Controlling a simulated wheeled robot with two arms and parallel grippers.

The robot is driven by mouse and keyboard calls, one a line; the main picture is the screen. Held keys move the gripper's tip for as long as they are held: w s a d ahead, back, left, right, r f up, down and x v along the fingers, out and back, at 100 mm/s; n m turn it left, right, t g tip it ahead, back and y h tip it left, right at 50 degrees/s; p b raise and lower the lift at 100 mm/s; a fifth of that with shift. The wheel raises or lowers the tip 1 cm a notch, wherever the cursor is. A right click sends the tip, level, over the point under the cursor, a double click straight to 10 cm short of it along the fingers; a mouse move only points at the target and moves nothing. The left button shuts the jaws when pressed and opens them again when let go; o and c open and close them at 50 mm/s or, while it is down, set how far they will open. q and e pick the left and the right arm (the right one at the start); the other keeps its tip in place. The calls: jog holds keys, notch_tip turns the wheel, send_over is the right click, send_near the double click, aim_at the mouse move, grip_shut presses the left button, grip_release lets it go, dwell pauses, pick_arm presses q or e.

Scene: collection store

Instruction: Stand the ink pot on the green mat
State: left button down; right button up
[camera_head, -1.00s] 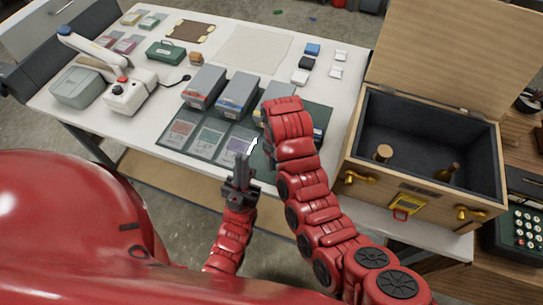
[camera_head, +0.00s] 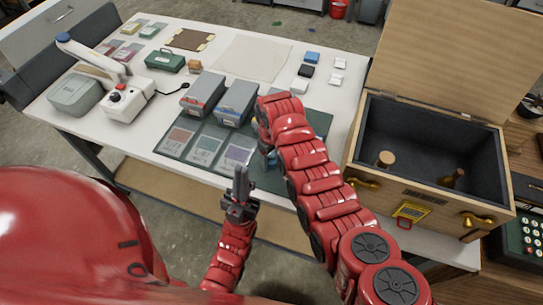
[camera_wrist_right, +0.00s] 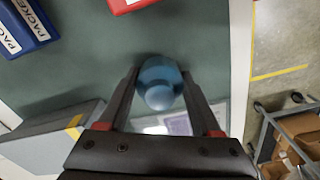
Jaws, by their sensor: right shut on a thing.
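The ink pot (camera_wrist_right: 160,83) is a round, glossy blue pot, seen from above in the right wrist view. My right gripper (camera_wrist_right: 160,90) is shut on it, one dark finger on each side. The dark green mat (camera_wrist_right: 95,75) lies below the pot; I cannot tell whether the pot touches it. In the head view the mat (camera_head: 319,122) is partly hidden by my right arm, which also mostly hides the right gripper. My left gripper (camera_head: 240,185) points up in front of the table edge, away from the pot; its finger gap is unclear.
Grey boxes (camera_head: 203,92) and several cards (camera_head: 239,156) occupy the mat's left part. Blue (camera_wrist_right: 22,25) and red (camera_wrist_right: 130,3) boxes lie near the pot. An open wooden chest (camera_head: 420,196) stands right of the mat. A green case (camera_head: 165,61) sits further back.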

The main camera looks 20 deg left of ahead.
aim_at(271, 154)
jog(key=shift+f, duration=0.1)
jog(key=shift+f, duration=0.15)
jog(key=o, duration=1.5)
jog(key=shift+r, duration=0.45)
notch_tip(271, 154, up, 4)
jog(key=shift+w+b, duration=0.1)
jog(key=shift+b, duration=1.1)
notch_tip(271, 154, up, 6)
jog(key=shift+r+p, duration=0.1)
jog(key=shift+p, duration=0.65)
jog(key=shift+r+p, duration=0.3)
jog(key=shift+r, duration=0.3)
